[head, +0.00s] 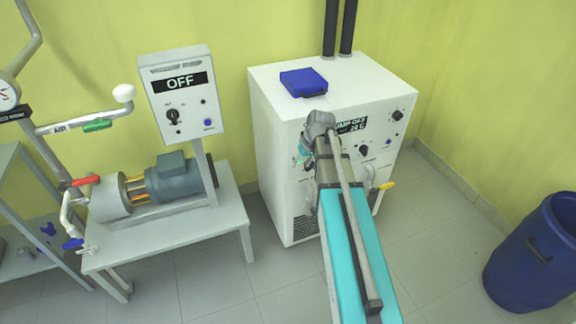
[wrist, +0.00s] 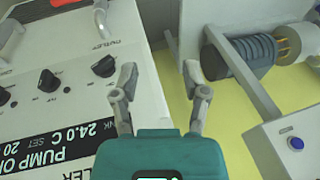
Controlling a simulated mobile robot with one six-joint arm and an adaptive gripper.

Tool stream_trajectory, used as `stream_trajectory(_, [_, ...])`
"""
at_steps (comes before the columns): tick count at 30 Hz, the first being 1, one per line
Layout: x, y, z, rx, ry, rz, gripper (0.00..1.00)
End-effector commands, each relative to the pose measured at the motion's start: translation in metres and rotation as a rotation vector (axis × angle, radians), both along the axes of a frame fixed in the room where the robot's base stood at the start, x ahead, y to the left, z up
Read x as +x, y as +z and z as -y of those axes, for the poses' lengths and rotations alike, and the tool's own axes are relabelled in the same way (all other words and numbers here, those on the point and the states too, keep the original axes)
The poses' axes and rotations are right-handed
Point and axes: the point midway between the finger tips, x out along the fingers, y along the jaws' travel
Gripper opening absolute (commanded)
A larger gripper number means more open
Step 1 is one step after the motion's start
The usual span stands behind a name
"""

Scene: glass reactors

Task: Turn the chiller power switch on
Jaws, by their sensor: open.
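The chiller (head: 280,165) is a white box against the back wall. Its front panel has a dark display reading PUMP OFF (head: 352,126), partly behind my arm, and black knobs (head: 363,150) at its right. In the wrist view the panel is upside down, with the display (wrist: 55,150), a black knob (wrist: 48,80) and another black knob (wrist: 103,67). I cannot tell which control is the power switch; the small labels are unclear. My gripper (wrist: 160,70) is open and empty beside the panel's side edge. In the head view my arm mostly hides it.
A pump (head: 175,182) on a white table stands left of the chiller, below a control box (head: 182,100) reading OFF. A blue case (head: 303,82) lies on the chiller. A blue barrel (head: 540,255) stands at far right. Open floor lies between.

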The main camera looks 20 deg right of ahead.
Motion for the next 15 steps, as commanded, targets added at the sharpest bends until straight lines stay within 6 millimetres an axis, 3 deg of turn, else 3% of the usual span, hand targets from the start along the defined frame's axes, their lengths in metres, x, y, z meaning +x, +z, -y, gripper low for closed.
stream_trajectory(15, [-0.04,0.03,-0.053,-0.131,0.018,-0.039,0.59])
